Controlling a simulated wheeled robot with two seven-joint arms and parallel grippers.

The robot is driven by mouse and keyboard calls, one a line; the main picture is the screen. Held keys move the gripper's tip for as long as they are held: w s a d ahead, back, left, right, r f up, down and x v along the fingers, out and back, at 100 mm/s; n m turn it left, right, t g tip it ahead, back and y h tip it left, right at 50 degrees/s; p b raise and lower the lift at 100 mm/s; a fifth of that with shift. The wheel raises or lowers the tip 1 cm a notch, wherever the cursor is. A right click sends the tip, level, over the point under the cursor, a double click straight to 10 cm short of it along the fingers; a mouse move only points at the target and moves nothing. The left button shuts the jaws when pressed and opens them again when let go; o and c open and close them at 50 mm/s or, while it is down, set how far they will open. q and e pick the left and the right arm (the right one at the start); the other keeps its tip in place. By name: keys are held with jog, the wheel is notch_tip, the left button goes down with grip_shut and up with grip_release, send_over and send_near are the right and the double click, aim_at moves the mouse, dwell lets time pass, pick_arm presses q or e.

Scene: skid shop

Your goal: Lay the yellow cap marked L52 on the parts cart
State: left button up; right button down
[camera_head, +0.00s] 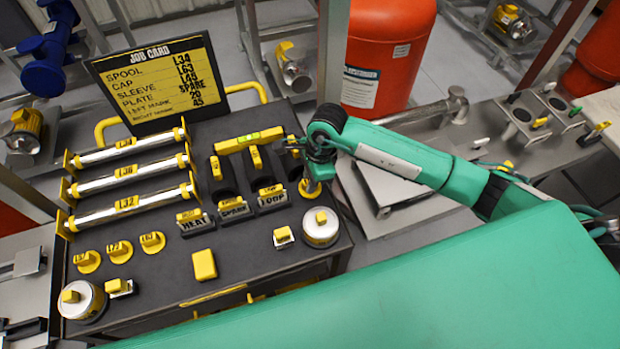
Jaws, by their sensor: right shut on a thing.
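My right gripper (314,180) is over the right edge of the dark grey parts cart (245,262). It is shut on a small yellow round thing (310,189) that looks like a cap. Its marking is hidden, and I cannot tell whether it touches the cart top. Three yellow round caps lie in a row at the cart's left: one at the left (87,262), one in the middle (120,252) and one at the right (153,242). Their labels are too small to read surely. My left gripper is not in view.
A job card board (160,80) stands at the cart's back. Silver tubes (130,173) lie in a rack. Labelled holders (233,207), a yellow block (204,264) and round canisters (320,227) crowd the top. A red tank (385,55) stands behind. Bare top shows around the yellow block.

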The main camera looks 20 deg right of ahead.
jog(key=shift+f+b, duration=0.6)
jog(key=shift+f, duration=0.1)
jog(key=shift+f, duration=0.2)
jog(key=shift+f+b, duration=0.45)
jog(key=shift+b, duration=0.25)
jog(key=shift+f, duration=0.1)
jog(key=shift+f+b, duration=0.1)
jog(key=shift+b, duration=0.2)
jog(key=shift+f+b, duration=0.2)
jog(key=shift+b, duration=0.15)
dwell(0.3)
jog(key=c, duration=1.3)
grip_release()
